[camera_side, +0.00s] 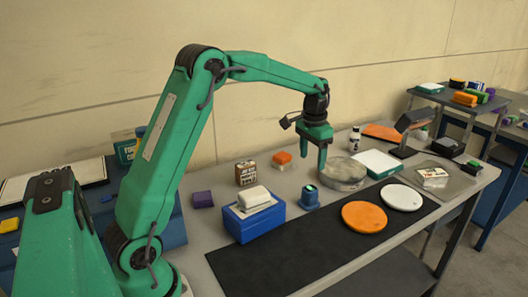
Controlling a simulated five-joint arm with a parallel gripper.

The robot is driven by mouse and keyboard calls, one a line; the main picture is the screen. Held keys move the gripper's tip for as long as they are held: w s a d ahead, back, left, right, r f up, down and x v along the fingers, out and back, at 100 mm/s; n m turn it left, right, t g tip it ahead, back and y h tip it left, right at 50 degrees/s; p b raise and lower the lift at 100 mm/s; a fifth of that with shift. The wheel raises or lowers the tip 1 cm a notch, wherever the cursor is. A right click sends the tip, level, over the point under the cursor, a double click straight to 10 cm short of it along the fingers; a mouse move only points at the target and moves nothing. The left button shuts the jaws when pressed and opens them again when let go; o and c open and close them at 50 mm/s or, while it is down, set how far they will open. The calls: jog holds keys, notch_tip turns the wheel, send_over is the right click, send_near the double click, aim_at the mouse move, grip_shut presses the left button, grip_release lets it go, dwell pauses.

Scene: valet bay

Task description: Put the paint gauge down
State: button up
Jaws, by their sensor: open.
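My gripper (314,158) is open with its green fingers pointing down above the grey table, and nothing shows between them. A small blue object with a dark top (309,197) stands on the table below and slightly left of the fingers, apart from them. It may be the paint gauge, but it is too small to tell for sure. A round grey, glassy-looking dish (343,174) lies just right of the fingers.
A blue box (254,222) with a white block on top stands left. An orange disc (364,217) and a white disc (402,197) lie on the black mat (290,258). A white-topped green case (377,163), an orange sponge-like item (282,158) and a small bottle (354,139) stand behind.

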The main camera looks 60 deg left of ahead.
jog(key=s+d+r+t, duration=0.1)
jog(key=s+d+r, duration=0.35)
jog(key=s, duration=0.25)
jog(key=s+d+r+t, duration=0.2)
jog(key=s+d+r, duration=0.25)
jog(key=s, duration=0.25)
jog(key=s+d+f+t, duration=0.1)
jog(key=s+d+t, duration=0.1)
jog(key=s, duration=1.2)
jog(key=shift+s+d+f, duration=0.15)
jog(key=shift+d+f, duration=0.25)
jog(key=shift+d, duration=0.25)
